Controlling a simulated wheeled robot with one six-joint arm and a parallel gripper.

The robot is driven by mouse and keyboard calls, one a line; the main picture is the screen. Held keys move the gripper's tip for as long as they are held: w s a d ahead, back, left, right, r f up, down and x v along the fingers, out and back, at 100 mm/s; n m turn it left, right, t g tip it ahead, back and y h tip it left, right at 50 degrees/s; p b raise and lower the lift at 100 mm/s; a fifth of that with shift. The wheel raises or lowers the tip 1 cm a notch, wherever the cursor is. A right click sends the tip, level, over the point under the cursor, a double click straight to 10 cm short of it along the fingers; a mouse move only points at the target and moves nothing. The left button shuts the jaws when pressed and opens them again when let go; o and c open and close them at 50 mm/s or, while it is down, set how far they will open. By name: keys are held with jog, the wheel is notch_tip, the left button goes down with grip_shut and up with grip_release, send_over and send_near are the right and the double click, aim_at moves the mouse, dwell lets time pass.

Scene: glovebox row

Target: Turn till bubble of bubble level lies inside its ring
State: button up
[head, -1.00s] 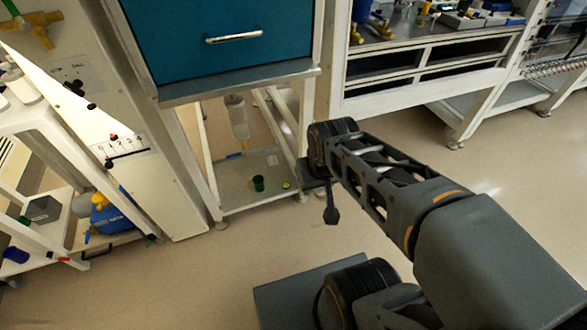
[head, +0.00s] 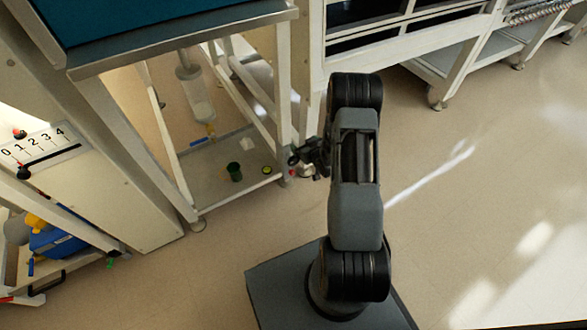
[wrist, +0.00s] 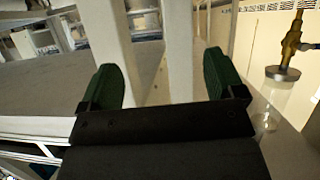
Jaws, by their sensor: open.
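A small round yellow-green disc (head: 267,170) with a dark rim lies on the low shelf; it may be the bubble level, but its bubble and ring are too small to tell. My gripper (head: 298,159) is by the white leg at the shelf's right corner, to the right of the disc and apart from it, partly blurred against my arm. In the wrist view my gripper (wrist: 163,84) has its two green fingers spread wide. White posts (wrist: 152,60) stand beyond and between them. No bubble level can be made out in the wrist view.
The low shelf (head: 215,188) also bears a dark green cup (head: 235,172). A clear cylinder (head: 195,92) hangs above it. A numbered scale panel (head: 40,145) is at left. The floor (head: 470,220) at right is clear. A brass valve (wrist: 291,45) shows in the wrist view.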

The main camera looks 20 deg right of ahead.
jog(key=s+f+t+y+b, duration=0.1)
jog(key=s+f+t+b, duration=0.15)
jog(key=f, duration=0.65)
jog(key=m+t+b, duration=0.2)
send_near(295, 163)
jog(key=shift+y, duration=0.3)
jog(key=w+b, duration=0.1)
jog(key=w, duration=0.2)
jog(key=w+a+b, duration=0.1)
jog(key=w+b, duration=0.1)
jog(key=w, duration=0.2)
jog(key=w+b, duration=0.1)
jog(key=w, duration=0.3)
jog(key=shift+a+r, duration=0.1)
jog(key=shift+a, duration=0.05)
jog(key=shift+c, duration=0.4)
jog(key=c, duration=0.8)
jog(key=shift+c, duration=0.2)
